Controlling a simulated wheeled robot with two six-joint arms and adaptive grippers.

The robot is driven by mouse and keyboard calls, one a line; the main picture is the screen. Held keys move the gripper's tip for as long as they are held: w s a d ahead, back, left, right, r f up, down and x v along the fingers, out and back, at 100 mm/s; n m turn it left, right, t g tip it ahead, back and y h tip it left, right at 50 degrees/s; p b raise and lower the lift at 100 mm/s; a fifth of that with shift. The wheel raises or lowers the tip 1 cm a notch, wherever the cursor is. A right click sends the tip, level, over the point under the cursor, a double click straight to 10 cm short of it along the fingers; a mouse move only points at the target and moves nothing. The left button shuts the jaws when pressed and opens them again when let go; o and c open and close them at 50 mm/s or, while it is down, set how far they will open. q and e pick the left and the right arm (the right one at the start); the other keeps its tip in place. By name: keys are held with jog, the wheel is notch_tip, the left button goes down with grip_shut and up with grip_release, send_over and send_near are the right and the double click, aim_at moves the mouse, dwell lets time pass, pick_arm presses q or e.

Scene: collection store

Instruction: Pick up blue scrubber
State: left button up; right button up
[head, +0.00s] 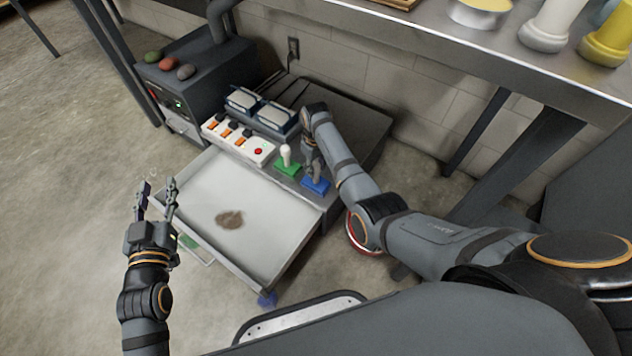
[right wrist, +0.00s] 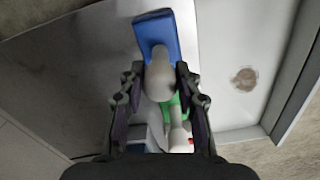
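The blue scrubber (head: 316,186) stands base down on the dark top of the unit, beside the white tray's right corner. Its blue base and pale knob handle show in the right wrist view (right wrist: 157,33). My right gripper (head: 313,160) is over it, hiding most of the handle in the head view. In the right wrist view, my right gripper's fingers (right wrist: 160,74) are open, one on each side of the handle, with narrow gaps seeming to remain. My left gripper (head: 157,186) is open and empty, left of the tray.
A green scrubber (head: 287,166) with a white handle stands close beside the blue one. The white tray (head: 272,205) has a brown stain (head: 230,219). A switch panel (head: 240,142) is behind it. A metal table (head: 465,48) overhangs at the back right.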

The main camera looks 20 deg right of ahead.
grip_shut()
